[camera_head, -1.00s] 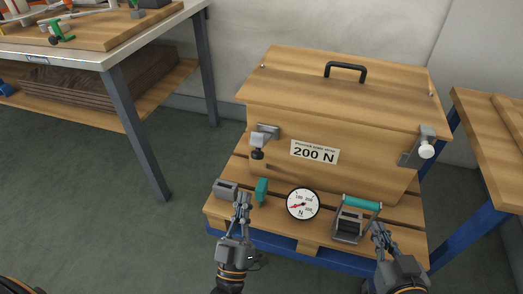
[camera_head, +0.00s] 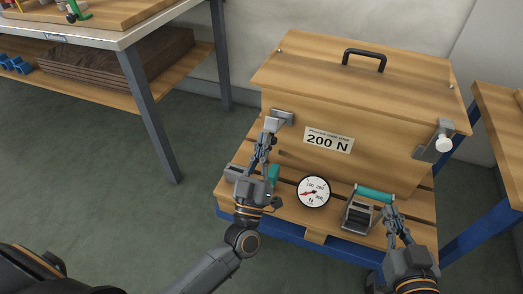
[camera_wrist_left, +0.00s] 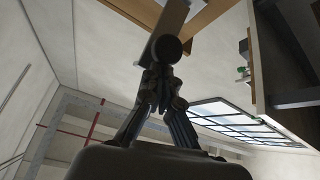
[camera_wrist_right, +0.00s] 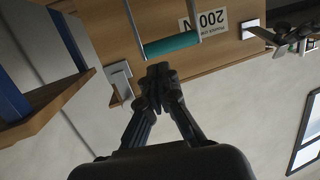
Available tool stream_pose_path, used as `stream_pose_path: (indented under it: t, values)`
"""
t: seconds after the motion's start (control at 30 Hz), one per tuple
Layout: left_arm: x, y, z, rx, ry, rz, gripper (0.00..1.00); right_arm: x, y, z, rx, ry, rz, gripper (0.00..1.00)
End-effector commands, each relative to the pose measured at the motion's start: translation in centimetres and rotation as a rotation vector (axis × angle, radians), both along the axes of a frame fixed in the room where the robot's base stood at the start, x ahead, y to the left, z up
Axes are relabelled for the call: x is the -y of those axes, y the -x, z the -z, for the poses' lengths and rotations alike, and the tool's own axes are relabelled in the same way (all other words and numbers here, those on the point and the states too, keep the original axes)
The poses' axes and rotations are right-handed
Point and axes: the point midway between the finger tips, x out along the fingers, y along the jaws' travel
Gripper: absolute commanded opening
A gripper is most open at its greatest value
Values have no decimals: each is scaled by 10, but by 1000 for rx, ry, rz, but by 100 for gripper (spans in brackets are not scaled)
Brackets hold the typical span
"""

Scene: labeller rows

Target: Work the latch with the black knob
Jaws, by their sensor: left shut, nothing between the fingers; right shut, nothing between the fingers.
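The latch with the black knob is at the left of the wooden box front. Its grey metal plate (camera_head: 283,117) shows, and the black knob (camera_head: 274,140) is partly hidden behind my left gripper. My left gripper (camera_head: 265,140) is shut and empty, with its tips at or just in front of the knob; I cannot tell whether they touch. In the left wrist view the dark round knob (camera_wrist_left: 167,48) sits right at the fingertips, below a grey lever. My right gripper (camera_head: 394,212) is shut and empty, beside the teal-handled device. A second latch with a white knob (camera_head: 443,144) is at the right.
The wooden box (camera_head: 375,160) carries a "200 N" label (camera_head: 328,140) and a black lid handle (camera_head: 364,58). A workbench leg (camera_head: 150,115) is at the left.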

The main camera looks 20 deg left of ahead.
Motion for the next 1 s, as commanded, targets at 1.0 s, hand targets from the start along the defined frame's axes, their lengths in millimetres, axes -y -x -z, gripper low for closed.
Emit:
stream_pose_path:
  t: [1.0]
  values:
    - [3, -2, 18, 79, 3, 2, 0, -15, 12, -120, 670, -178, -41, 0]
